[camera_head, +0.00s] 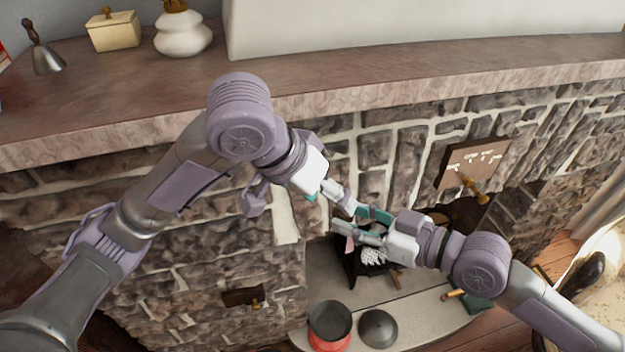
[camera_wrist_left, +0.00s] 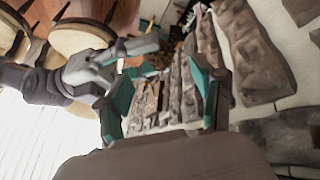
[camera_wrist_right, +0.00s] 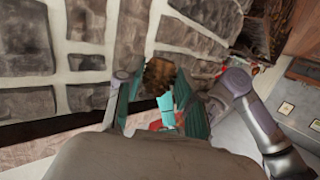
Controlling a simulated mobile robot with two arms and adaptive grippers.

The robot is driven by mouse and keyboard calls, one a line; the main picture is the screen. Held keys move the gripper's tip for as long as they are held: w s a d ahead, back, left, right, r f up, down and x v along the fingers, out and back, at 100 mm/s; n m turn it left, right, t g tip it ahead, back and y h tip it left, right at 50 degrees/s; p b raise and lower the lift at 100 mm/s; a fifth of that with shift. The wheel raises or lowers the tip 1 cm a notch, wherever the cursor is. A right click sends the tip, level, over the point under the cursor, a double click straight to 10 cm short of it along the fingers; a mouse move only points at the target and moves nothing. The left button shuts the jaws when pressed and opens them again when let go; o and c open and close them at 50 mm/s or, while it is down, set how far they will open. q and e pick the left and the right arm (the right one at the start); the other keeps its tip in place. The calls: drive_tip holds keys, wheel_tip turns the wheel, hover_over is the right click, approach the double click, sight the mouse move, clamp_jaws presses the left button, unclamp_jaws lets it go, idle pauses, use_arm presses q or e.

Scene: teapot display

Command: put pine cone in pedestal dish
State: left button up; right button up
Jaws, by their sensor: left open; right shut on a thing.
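A brown, rough-scaled pine cone (camera_wrist_right: 158,75) shows between the fingertips of my right gripper (camera_wrist_right: 150,92) in the right wrist view. That gripper is shut on it, in front of the stone wall. In the head view my right gripper (camera_head: 350,222) comes in from the right, and the cone cannot be made out there. My left gripper (camera_head: 328,200) is close beside it, to its upper left. In the left wrist view my left gripper (camera_wrist_left: 160,95) is open with nothing held between its fingers. I cannot identify a pedestal dish for sure in any view.
A stone mantel (camera_head: 290,95) runs across the back, carrying a bell (camera_head: 44,59), a cream box (camera_head: 113,31) and a white jar (camera_head: 183,35). Below, a dark pan (camera_head: 330,320) and a grey lid (camera_head: 377,328) sit on the pale hearth. A framed panel (camera_head: 472,162) is on the wall.

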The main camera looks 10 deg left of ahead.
use_arm(q)
drive_tip(key=x, duration=0.5)
drive_tip(key=shift+w+d+f, duration=0.15)
drive_tip(key=shift+f, duration=0.1)
drive_tip(key=shift+c, duration=0.4)
drive_tip(key=c, duration=1)
drive_tip(key=shift+c, duration=0.6)
use_arm(e)
drive_tip(key=o, duration=0.8)
drive_tip(key=shift+d, duration=0.1)
